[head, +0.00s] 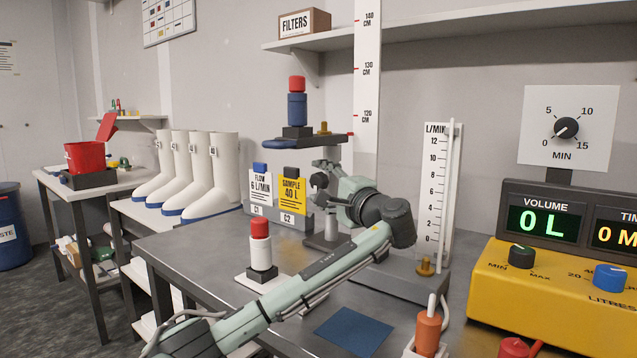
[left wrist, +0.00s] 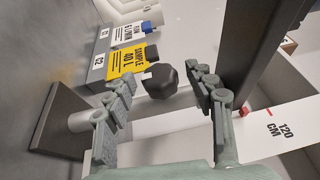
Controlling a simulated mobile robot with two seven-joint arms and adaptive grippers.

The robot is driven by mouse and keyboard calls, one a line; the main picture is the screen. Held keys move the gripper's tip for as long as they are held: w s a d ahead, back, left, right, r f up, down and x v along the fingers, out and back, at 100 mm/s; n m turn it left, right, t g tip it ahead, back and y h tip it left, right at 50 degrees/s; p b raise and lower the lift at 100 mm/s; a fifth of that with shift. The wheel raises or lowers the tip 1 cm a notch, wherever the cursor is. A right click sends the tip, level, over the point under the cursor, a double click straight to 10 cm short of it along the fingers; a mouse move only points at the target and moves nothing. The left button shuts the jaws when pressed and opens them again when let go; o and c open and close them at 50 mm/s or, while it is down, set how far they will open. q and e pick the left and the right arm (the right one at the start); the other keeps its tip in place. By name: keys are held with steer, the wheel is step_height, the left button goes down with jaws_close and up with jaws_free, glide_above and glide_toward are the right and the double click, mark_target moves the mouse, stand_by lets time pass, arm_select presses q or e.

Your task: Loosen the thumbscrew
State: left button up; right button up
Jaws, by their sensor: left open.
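The thumbscrew (left wrist: 161,81) is a black faceted knob on the stand's post, below the raised platform (head: 305,141). In the left wrist view it shows between my fingertips, with a gap on both sides. In the head view a small dark knob (head: 318,181) shows at the post, partly hidden by my fingers. My left gripper (head: 328,180) is open at the post, its fingers above and below the knob. It also shows in the left wrist view (left wrist: 164,84). The stand's foot (head: 326,242) rests on the bench. My right gripper is out of view.
A blue bottle with a red cap (head: 297,105) stands on the platform beside a brass piece (head: 323,128). Label cards (head: 292,192) stand behind the post. A white, red-capped bottle (head: 260,245) stands left of my arm. A flow gauge (head: 434,190) and yellow pump (head: 545,295) are right.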

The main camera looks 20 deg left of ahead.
arm_select(q)
steer(key=shift+w+a, duration=0.45)
steer(key=shift+a, duration=0.05)
steer(key=c, duration=1.2)
steer(key=shift+o, duration=0.2)
steer(key=shift+d+h, duration=0.1)
steer(key=shift+h, duration=0.2)
steer(key=shift+n+g+h, duration=0.7)
steer(key=shift+g+h, duration=0.5)
steer(key=shift+n+g+h, duration=0.5)
steer(key=shift+g+h, duration=0.3)
steer(key=shift+h, duration=0.7)
